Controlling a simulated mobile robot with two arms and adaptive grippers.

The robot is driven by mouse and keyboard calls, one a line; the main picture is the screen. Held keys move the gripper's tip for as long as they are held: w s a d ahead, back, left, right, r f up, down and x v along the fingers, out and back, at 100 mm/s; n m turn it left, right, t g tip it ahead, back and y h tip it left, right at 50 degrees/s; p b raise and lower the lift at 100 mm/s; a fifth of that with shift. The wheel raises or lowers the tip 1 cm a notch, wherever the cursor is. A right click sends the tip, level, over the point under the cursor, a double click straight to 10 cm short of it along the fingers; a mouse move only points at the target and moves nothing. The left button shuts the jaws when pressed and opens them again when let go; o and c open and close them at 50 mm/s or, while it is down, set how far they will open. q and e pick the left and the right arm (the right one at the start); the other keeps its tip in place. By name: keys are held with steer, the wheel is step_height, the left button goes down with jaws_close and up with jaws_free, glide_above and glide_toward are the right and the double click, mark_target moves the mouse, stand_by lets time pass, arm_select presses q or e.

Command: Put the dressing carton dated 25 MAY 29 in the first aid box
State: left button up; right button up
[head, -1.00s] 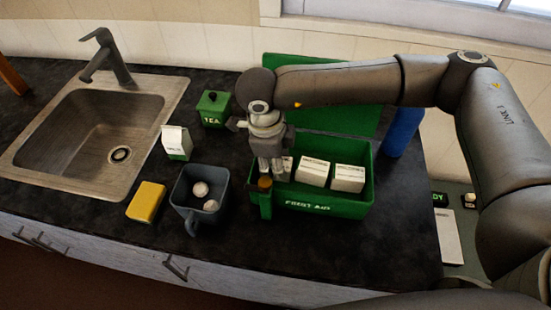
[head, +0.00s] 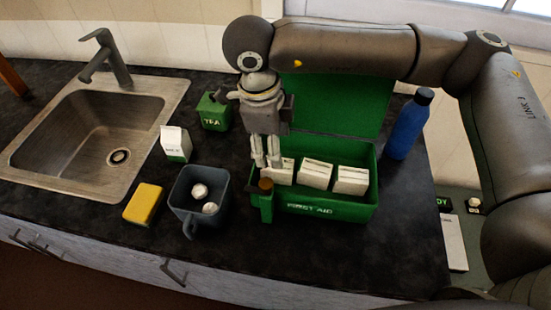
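The open green first aid box (head: 310,208) stands on the counter with its lid (head: 345,105) raised at the back. Three white cartons stand in a row inside it: a left one (head: 283,174), a middle one (head: 316,175) and a right one (head: 350,181). Their dates are too small to read. Another white carton with a green base (head: 175,143) stands by the sink; its print is unreadable. My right gripper (head: 266,163) points down above the box's left end, beside the left carton. Its fingers look apart with nothing between them. My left gripper is not in view.
A grey mug (head: 187,210) with white round things, a yellow sponge (head: 144,203) and the sink (head: 90,135) lie left. A blue bottle (head: 409,125) stands right.

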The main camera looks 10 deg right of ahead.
steer(key=shift+s+a+r+b, duration=0.1)
steer(key=shift+a+r+b, duration=0.1)
steer(key=shift+r, duration=0.95)
steer(key=shift+s+a+r+b, duration=0.1)
steer(key=shift+r+b, duration=0.05)
steer(key=shift+r, duration=0.95)
